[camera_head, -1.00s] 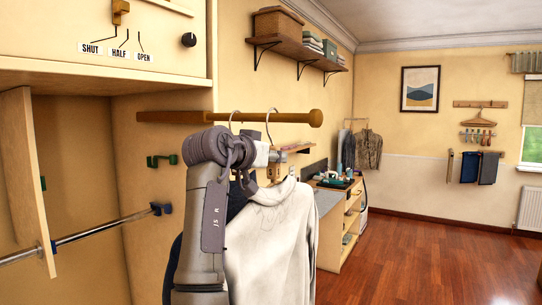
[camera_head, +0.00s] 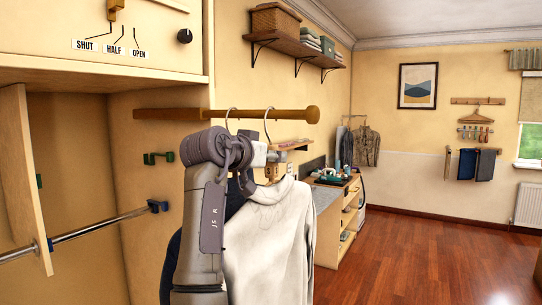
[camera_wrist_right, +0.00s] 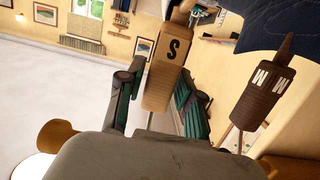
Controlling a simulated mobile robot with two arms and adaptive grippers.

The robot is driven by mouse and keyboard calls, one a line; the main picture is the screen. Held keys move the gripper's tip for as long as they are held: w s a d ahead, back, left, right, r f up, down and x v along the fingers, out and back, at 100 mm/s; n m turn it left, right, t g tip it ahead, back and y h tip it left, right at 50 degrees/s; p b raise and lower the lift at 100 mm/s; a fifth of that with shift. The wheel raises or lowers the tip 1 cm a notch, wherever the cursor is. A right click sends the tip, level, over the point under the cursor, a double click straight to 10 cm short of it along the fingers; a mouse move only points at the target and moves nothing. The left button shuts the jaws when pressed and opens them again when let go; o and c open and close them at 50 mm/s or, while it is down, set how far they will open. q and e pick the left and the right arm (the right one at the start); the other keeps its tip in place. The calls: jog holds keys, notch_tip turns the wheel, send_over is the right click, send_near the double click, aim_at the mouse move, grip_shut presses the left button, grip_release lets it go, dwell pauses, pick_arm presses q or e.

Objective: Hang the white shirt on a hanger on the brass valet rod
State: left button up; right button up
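The brass valet rod (camera_head: 180,115) juts from the wardrobe panel and ends in a knob. A hanger hook (camera_head: 267,119) crosses the rod; the white shirt (camera_head: 270,235) hangs below it. The hook appears to loop over the rod, but I cannot tell whether it rests on it. My right gripper (camera_head: 271,160) is at the hanger's neck. In the wrist view its fingers (camera_wrist_right: 160,95) lie on both sides of a wooden "S" block (camera_wrist_right: 165,70) and look closed on it. A dark garment (camera_head: 176,262) hangs on a second hook (camera_head: 232,120), partly behind my arm. My left gripper is out of view.
The dark garment's brown tag (camera_wrist_right: 265,92) is close beside my right gripper in the wrist view. A lower metal rail (camera_head: 100,228) and a wooden divider (camera_head: 25,180) are at the left. A low cabinet (camera_head: 333,225) stands behind the shirt. The floor (camera_head: 420,250) to the right is clear.

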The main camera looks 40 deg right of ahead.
jog(key=shift+o, duration=1.1)
jog(key=shift+a, duration=0.15)
jog(key=v, duration=0.7)
jog(key=shift+s+a, duration=0.1)
